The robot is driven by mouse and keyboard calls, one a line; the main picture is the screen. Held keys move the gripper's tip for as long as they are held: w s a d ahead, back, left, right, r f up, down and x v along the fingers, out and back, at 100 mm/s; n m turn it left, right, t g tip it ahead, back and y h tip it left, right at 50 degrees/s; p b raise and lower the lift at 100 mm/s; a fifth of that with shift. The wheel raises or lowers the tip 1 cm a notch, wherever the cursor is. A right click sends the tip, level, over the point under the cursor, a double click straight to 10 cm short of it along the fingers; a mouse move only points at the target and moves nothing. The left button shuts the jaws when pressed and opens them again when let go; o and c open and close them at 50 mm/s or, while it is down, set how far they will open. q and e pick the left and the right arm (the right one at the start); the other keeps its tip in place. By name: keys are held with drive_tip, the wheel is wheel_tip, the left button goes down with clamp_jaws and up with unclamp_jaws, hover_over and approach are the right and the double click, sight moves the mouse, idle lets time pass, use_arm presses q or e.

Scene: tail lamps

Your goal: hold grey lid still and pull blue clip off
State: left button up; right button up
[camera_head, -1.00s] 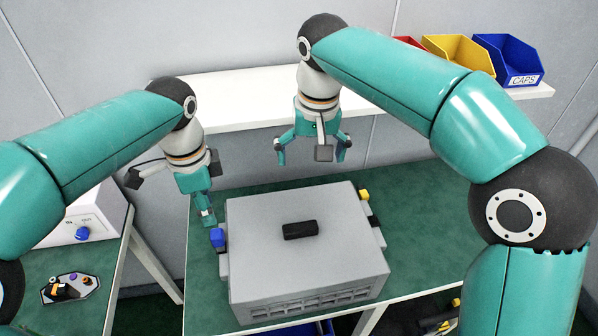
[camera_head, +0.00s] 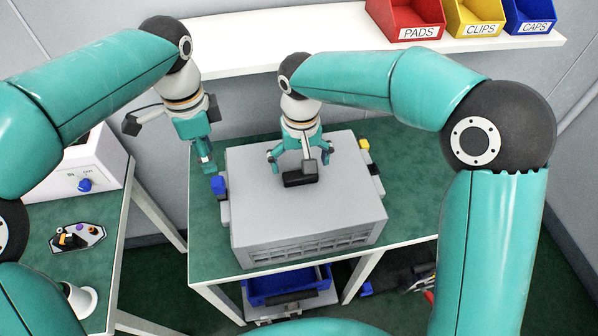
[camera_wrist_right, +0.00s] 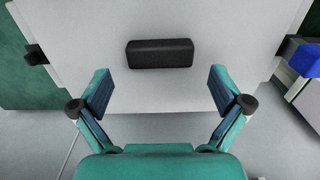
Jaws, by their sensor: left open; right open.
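The grey lid (camera_head: 335,205) is the top of a grey box on the green table, with a black handle (camera_head: 300,178) in its middle. In the right wrist view the black handle (camera_wrist_right: 160,53) lies ahead of the fingers. The blue clip (camera_head: 218,185) is on the box's left side; a blue part shows at the right edge of the right wrist view (camera_wrist_right: 304,60). My right gripper (camera_head: 300,160) is open above the lid near the handle, with nothing between its fingers. My left gripper (camera_head: 205,165) is above and just behind the blue clip, open and empty as far as shows.
A yellow clip (camera_head: 364,145) is on the box's right side. Red (camera_head: 405,18), yellow (camera_head: 474,18) and blue (camera_head: 530,15) bins stand on the white shelf behind. A blue crate (camera_head: 287,288) is under the table. A side table with a white device (camera_head: 80,170) is left.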

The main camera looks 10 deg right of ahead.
sight(300, 174)
drive_tip(key=shift+f, duration=2.1)
drive_tip(key=c, duration=1.1)
drive_tip(key=o, duration=0.6)
drive_tip(key=c, duration=0.5)
